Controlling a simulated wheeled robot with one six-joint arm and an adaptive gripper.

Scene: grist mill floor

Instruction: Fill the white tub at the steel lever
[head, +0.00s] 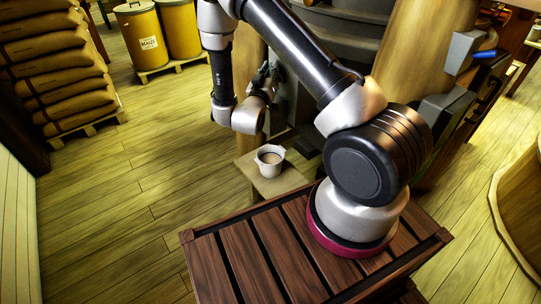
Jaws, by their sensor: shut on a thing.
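The white tub (270,168) stands upright on a small pale wooden stand (285,183) beside the mill. A tan-brown surface shows inside it, below the rim; how deep it is I cannot tell. My gripper (266,76) is beyond and above the tub, apart from it, close against the dark mill machinery. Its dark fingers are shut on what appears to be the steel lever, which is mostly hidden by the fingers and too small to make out.
A lever with a blue grip (484,54) sits on a grey housing at the right. Stacked sacks (55,70) and yellow drums (140,35) stand at the left and back. A round wooden bin (520,205) is at the right edge. The plank floor at the left is clear.

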